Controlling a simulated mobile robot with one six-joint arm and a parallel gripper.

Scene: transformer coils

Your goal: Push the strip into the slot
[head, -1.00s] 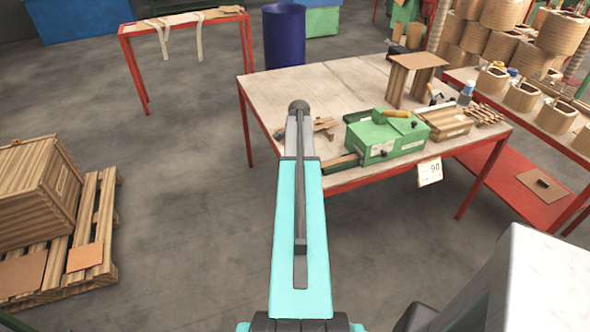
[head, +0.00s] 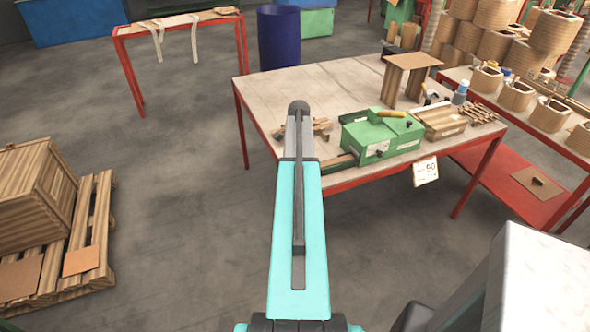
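A green box-like machine (head: 378,138) stands near the front edge of the work table. A narrow bar or strip (head: 338,163) reaches out from its left side along the table edge. Several short wooden strips (head: 318,126) lie loosely to its left, partly hidden by my arm. I cannot tell which piece is the task's strip, and no slot can be made out at this size. My teal arm reaches forward through the middle of the view, ending in a dark rounded joint over the table's left part. My gripper does not show.
The work table (head: 310,85) has bare room at its back left. A blue bin (head: 280,38) stands behind. A pallet (head: 92,225) with a crate is at left; coil shelves are at right.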

